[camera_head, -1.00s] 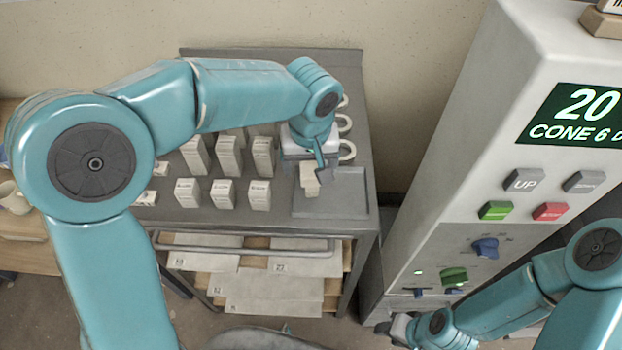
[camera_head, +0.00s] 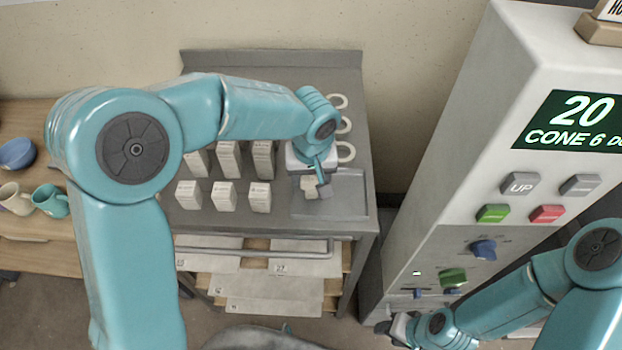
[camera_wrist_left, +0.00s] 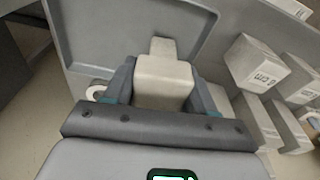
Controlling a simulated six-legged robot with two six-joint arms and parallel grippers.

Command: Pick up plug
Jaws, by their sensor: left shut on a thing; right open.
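The plug, a pale beige block with a narrower stub (camera_wrist_left: 164,80), sits between the fingers of my left gripper (camera_wrist_left: 162,92) in the left wrist view. The fingers press on both of its sides. In the head view my left gripper (camera_head: 318,186) points down over the front of the shallow grey tray, and the plug (camera_head: 309,182) shows partly behind a finger. I cannot tell whether the plug touches the tray. My right gripper (camera_head: 396,328) is open at the bottom, by the foot of the kiln control panel; its fingertips are small in view.
The grey tray (camera_head: 350,208) lies at the right of the metal cart top (camera_head: 330,222). Several pale labelled blocks (camera_head: 224,196) stand left of it, and white rings (camera_head: 346,152) lie behind. The tall control panel (camera_head: 470,150) rises on the right. Cups (camera_head: 50,200) stand far left.

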